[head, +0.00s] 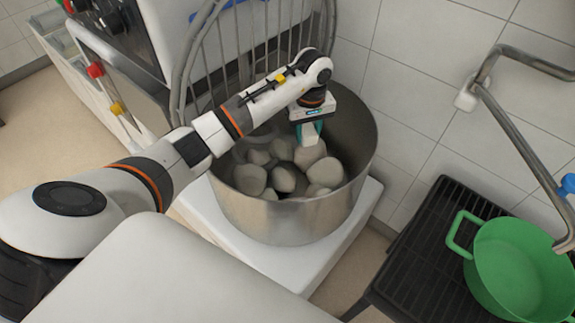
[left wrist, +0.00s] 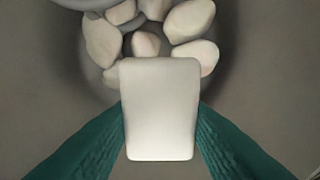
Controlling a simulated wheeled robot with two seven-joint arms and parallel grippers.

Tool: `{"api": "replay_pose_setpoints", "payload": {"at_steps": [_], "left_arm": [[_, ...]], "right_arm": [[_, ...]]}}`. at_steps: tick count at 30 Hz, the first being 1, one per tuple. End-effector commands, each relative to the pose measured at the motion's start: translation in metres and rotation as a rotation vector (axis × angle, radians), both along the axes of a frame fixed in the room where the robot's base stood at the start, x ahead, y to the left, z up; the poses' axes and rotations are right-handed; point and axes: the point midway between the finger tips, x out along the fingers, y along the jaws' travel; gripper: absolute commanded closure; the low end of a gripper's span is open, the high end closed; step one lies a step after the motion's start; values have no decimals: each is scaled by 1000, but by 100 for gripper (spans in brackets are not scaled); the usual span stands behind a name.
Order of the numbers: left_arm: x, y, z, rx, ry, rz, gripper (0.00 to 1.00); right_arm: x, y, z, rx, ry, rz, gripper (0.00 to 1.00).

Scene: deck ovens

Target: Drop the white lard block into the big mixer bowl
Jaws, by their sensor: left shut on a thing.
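The big mixer bowl (head: 290,221) is a wide steel bowl in the middle of the head view. Several pale rounded lumps (head: 284,179) lie in it. My left gripper (head: 309,132) is over the bowl's opening, pointing down, with teal fingers. It is shut on the white lard block (head: 310,140), which hangs above the lumps. In the left wrist view the block (left wrist: 160,108) is a pale rounded rectangle between the two teal fingers, with the lumps (left wrist: 190,20) beyond it. My right gripper is not in view.
A wire guard (head: 205,60) stands behind the bowl at its upper left. A green pot (head: 520,265) sits on a black slatted rack (head: 425,245) at the right, under a metal pipe (head: 515,130). A tiled wall is close behind the bowl.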

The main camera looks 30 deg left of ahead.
Motion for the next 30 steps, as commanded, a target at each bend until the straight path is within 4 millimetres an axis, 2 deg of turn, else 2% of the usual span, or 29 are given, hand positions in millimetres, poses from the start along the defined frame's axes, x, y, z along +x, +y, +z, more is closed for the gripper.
{"api": "replay_pose_setpoints", "payload": {"at_steps": [6,7,11,19,22,26,30], "left_arm": [[0,0,0,0,0,0,86],[0,0,0,0,0,0,59],[0,0,0,0,0,0,38],[0,0,1,0,0,0,37],[0,1,8,0,-1,0,37],[1,1,30,2,-3,0,37],[1,1,62,2,-4,-1,37]], "right_arm": [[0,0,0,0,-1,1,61],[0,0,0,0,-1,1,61],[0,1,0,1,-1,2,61],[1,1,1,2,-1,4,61],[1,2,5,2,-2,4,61],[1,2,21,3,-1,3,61],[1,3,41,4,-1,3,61]]}}
